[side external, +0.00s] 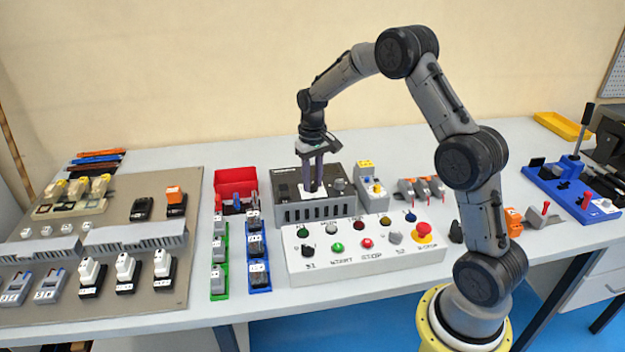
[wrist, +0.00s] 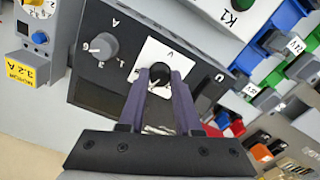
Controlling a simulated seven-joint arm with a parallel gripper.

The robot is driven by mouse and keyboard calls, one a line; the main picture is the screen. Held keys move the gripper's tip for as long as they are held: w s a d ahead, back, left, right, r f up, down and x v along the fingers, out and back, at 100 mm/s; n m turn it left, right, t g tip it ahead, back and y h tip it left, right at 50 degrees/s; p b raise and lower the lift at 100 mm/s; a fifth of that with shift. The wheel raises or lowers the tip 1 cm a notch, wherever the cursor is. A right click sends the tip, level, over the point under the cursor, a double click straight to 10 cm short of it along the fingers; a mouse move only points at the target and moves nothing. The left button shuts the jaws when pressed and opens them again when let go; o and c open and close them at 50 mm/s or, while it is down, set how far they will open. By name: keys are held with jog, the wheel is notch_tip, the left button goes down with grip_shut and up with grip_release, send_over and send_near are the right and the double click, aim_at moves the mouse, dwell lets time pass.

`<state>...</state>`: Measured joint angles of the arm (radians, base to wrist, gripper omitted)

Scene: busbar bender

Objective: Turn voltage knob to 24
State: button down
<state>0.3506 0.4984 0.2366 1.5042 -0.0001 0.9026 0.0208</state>
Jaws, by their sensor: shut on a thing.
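The black power supply box (side external: 285,188) stands on the table near the middle in the side view, and its dark panel fills the middle of the wrist view. The voltage knob (wrist: 160,78) is a small dark knob on a white square plate marked V (wrist: 171,52). My gripper (wrist: 160,75) is shut on this knob, with a finger on each side of it. In the side view my gripper (side external: 314,183) points down onto the box and hides the knob. The fingers cover much of the dial, and I cannot read its setting.
A second grey knob (wrist: 103,46), marked A, sits beside the voltage knob. A white button panel (side external: 350,247) stands in front of the box. A red bin (side external: 235,182) stands to its left, and a grey motor breaker (side external: 371,190) to its right.

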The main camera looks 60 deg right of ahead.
aim_at(312, 184)
jog(key=shift+n, duration=1.9)
jog(key=c, duration=0.6)
grip_release()
jog(key=shift+r, duration=0.1)
notch_tip(312, 184, up, 14)
